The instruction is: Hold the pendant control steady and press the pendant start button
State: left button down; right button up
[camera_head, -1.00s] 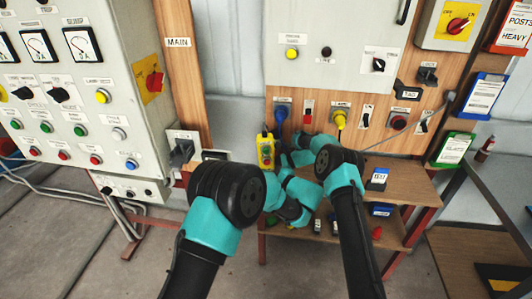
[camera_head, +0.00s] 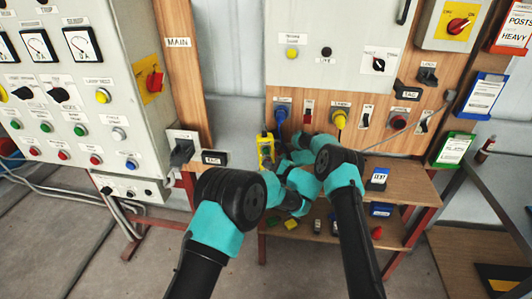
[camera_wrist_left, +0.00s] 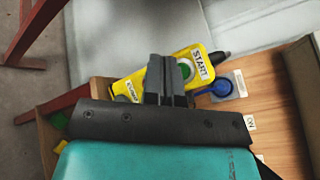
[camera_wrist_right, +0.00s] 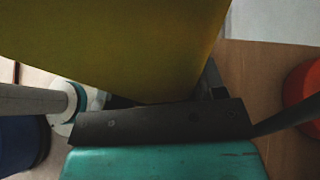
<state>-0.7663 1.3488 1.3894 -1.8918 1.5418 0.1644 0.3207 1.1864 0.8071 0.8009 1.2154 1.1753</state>
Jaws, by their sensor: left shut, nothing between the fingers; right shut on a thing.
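The yellow pendant control (camera_head: 265,143) hangs in front of the panel, its lower part partly covered by my left gripper. In the left wrist view the pendant (camera_wrist_left: 128,88) shows a START label (camera_wrist_left: 201,67) beside a green start button (camera_wrist_left: 185,69). My left gripper (camera_wrist_left: 165,64) is shut and empty, its fingertips over the pendant's face next to the green button; whether they touch it I cannot tell. My right gripper is shut on the pendant, whose yellow body (camera_wrist_right: 120,45) fills much of the right wrist view and hides the fingertips.
A wooden shelf (camera_head: 405,185) with small items stands below. A grey control cabinet (camera_head: 120,60) is at the left.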

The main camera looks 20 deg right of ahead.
pick_arm(q)
jog(key=shift+w+d, duration=0.2)
jog(key=shift+w, duration=0.55)
jog(key=shift+w+d, duration=0.25)
jog(key=shift+w, duration=0.45)
jog(key=shift+w+d, duration=0.2)
jog(key=shift+w, duration=0.55)
jog(key=shift+w+d, duration=0.1)
jog(key=shift+w, duration=0.1)
jog(key=shift+w, duration=0.2)
dwell(0.3)
jog(key=shift+w+d, duration=0.15)
jog(key=shift+w, duration=0.3)
dwell(0.9)
jog(key=shift+s, duration=0.1)
jog(key=shift+s+a, duration=0.25)
jog(key=shift+s, duration=0.5)
jog(key=s, duration=0.1)
jog(key=s+a, duration=0.1)
jog(key=s, duration=0.2)
jog(key=shift+s+a, duration=0.25)
jog(key=shift+s, duration=0.15)
dwell(0.4)
